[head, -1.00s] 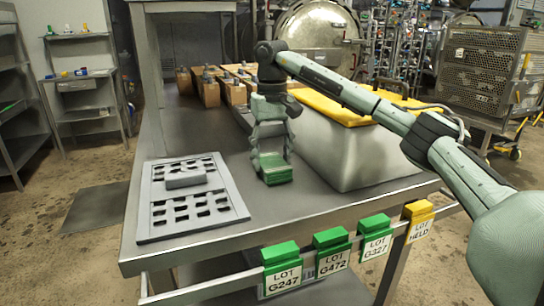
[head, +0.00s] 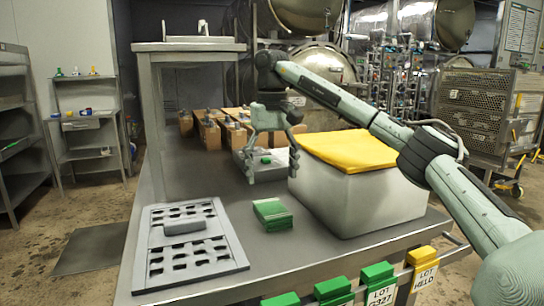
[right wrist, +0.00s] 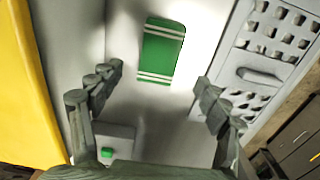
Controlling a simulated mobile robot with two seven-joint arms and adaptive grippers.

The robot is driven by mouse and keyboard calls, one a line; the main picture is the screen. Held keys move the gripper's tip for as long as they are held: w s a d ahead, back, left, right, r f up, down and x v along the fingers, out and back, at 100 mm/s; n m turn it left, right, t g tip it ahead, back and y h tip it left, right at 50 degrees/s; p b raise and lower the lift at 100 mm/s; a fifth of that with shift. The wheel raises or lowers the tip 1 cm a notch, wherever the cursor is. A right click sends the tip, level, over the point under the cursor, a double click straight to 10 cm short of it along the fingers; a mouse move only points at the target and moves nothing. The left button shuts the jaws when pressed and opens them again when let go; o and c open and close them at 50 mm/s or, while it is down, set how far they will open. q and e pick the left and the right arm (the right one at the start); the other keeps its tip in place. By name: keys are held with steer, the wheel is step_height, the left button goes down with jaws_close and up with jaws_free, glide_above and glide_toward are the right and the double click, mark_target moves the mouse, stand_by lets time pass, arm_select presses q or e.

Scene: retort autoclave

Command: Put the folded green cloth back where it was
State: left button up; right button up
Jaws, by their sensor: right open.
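The folded green cloth (head: 272,214) lies flat on the grey metal table, between the perforated grey plate and the white bin. In the right wrist view the green cloth (right wrist: 162,50) shows white stripes near its ends, ahead of the fingers. My right gripper (head: 272,172) is open and empty, raised above the table behind the cloth and apart from it. Its two spread fingers also show in the right wrist view (right wrist: 158,95). My left gripper is in neither view.
The perforated grey plate (head: 200,271) with a raised handle lies left of the cloth. A white bin (head: 370,200) with a yellow cloth (head: 348,149) on top stands right. A grey tray holding a small green item (right wrist: 106,153) sits behind. Several brown boxes (head: 208,130) stand at the back.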

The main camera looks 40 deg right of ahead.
steer(key=shift+r, duration=2.1)
